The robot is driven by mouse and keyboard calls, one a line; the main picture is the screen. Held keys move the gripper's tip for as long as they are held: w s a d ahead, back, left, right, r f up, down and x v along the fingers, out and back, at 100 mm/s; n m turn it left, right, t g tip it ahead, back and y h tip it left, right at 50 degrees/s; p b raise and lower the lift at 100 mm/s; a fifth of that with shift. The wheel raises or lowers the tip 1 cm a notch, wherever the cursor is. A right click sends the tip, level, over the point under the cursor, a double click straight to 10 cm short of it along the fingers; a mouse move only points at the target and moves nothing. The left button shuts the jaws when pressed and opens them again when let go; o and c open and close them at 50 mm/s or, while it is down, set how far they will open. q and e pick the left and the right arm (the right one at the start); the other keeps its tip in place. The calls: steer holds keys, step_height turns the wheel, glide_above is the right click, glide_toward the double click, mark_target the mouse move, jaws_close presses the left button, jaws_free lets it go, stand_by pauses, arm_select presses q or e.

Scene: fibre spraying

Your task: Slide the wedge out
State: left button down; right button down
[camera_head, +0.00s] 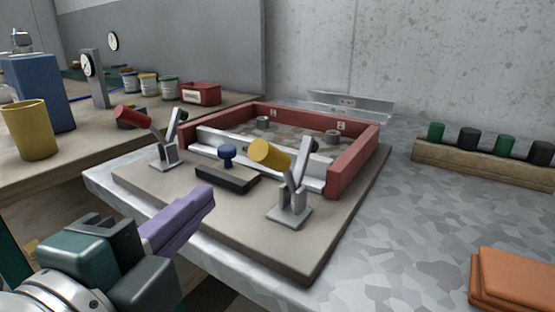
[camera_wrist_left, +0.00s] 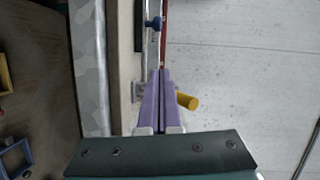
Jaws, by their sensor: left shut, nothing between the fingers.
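A dark, flat block with a blue knob (camera_head: 227,178), which looks like the wedge, lies on the beige board in front of the pale front bar (camera_head: 215,143) of a red frame (camera_head: 352,162). The blue knob also shows at the top of the left wrist view (camera_wrist_left: 154,23). My left gripper (camera_head: 208,193) has purple fingers. They are shut together and empty, in front of the block and apart from it in the picture. In the left wrist view the closed fingertips (camera_wrist_left: 160,74) point towards the frame. My right gripper is in neither view.
A toggle clamp with a yellow handle (camera_head: 270,154) stands right of the block, and one with a red handle (camera_head: 131,117) stands left. Both handles are raised. A wooden rack (camera_head: 470,164) and orange cloth (camera_head: 515,280) lie right. The grey tabletop between is clear.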

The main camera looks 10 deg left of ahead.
mark_target(227, 180)
arm_select(q)
steer(key=w, duration=0.6)
steer(key=w+f, duration=0.1)
steer(key=w, duration=0.2)
steer(key=shift+d, duration=0.15)
steer(key=w+a, duration=0.2)
steer(key=w, duration=0.1)
steer(key=shift+f, duration=0.2)
steer(key=shift+w+a+f, duration=0.1)
steer(key=shift+w+a, duration=0.25)
steer(key=a, duration=0.1)
steer(key=w+a, duration=0.1)
steer(key=a, duration=0.3)
steer(key=shift+w+a, duration=0.15)
steer(key=shift+w, duration=0.25)
